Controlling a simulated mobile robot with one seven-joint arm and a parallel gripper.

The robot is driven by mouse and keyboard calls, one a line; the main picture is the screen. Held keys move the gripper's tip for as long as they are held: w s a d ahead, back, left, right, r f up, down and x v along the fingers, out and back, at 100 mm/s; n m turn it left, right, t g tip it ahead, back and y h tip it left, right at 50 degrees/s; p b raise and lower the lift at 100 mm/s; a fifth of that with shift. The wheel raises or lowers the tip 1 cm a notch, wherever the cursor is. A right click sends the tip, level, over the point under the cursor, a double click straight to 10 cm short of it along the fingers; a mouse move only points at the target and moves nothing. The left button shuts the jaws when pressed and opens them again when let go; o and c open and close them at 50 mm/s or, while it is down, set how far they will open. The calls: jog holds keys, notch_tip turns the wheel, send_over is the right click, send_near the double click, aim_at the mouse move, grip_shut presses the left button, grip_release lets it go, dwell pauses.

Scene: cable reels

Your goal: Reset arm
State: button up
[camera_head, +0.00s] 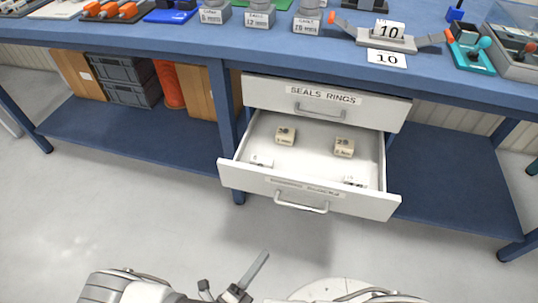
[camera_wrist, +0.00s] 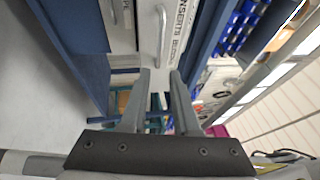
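My gripper (camera_wrist: 162,85) shows in the wrist view with its two grey fingers apart and nothing between them. In the head view, part of my arm and a grey finger (camera_head: 257,268) show at the bottom edge, in front of and below the open drawer. The finger is apart from the drawer. The rest of the arm is cut off by the frame. In the wrist view, a white drawer front with a handle (camera_wrist: 161,38) and a label starting "INSERTS" lies beyond the fingers.
The lower white drawer (camera_head: 305,195) is pulled out, with several small labelled blocks inside. The "SEALS RINGS" drawer (camera_head: 325,98) above is closed. The blue workbench (camera_head: 190,38) carries fixtures and weights. Grey crates (camera_head: 125,80) stand on its lower shelf. The floor (camera_head: 130,210) in front is clear.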

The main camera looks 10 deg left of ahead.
jog(key=w+d+r+m+g, duration=0.4)
jog(key=r+m+g, duration=0.55)
jog(key=m, duration=0.35)
jog(key=w+d+r+m+g, duration=0.3)
jog(key=r+m+g, duration=0.5)
jog(key=r+m, duration=0.35)
jog(key=s+d+r+m+t+y, duration=0.25)
jog(key=d+r+m+y, duration=0.3)
jog(key=r+m, duration=0.45)
jog(key=s+d+r+m+t+y, duration=0.1)
jog(key=d+r+m+t+y, duration=0.5)
jog(key=m, duration=0.7)
notch_tip(320, 180, up, 25)
jog(key=g+h+p, duration=0.1)
jog(key=g+p, duration=0.1)
jog(key=p, duration=2.1)
jog(key=shift+w+d+g+p, duration=0.25)
jog(key=shift+d+g+p, duration=0.05)
jog(key=shift+d+p, duration=0.15)
